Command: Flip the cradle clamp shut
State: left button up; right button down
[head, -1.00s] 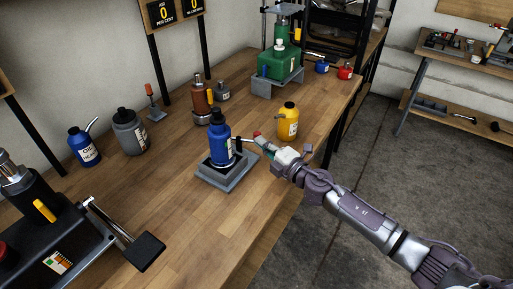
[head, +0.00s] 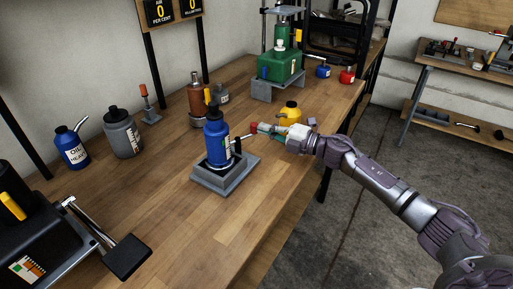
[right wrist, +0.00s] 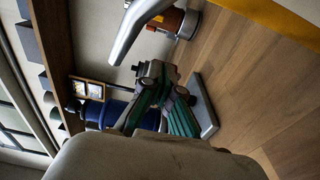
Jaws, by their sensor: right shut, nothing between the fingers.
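The blue bottle-shaped unit (head: 216,145) stands upright in a grey square cradle (head: 208,180) on the bench. A dark bar with a red end (head: 254,127) sticks out at its right side; I cannot tell whether this is the clamp. My right gripper (head: 268,131) is shut at the red end, and the picture does not settle whether they touch. The right wrist view shows the closed green-padded fingers (right wrist: 154,92), empty, with the blue unit (right wrist: 100,112) partly hidden behind them and the cradle edge (right wrist: 204,105) beside them. My left gripper is out of view.
A yellow can (head: 291,112) stands just behind my right gripper. A brown bottle jack (head: 196,100), a grey can (head: 122,134) and a blue oil can (head: 71,148) stand at the back. A green press (head: 281,66) is farther off.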

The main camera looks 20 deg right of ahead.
jog(key=shift+w, duration=1.45)
jog(key=shift+d+f, duration=0.1)
jog(key=v, duration=1.1)
jog(key=shift+s+d, duration=0.25)
jog(key=shift+s, duration=0.1)
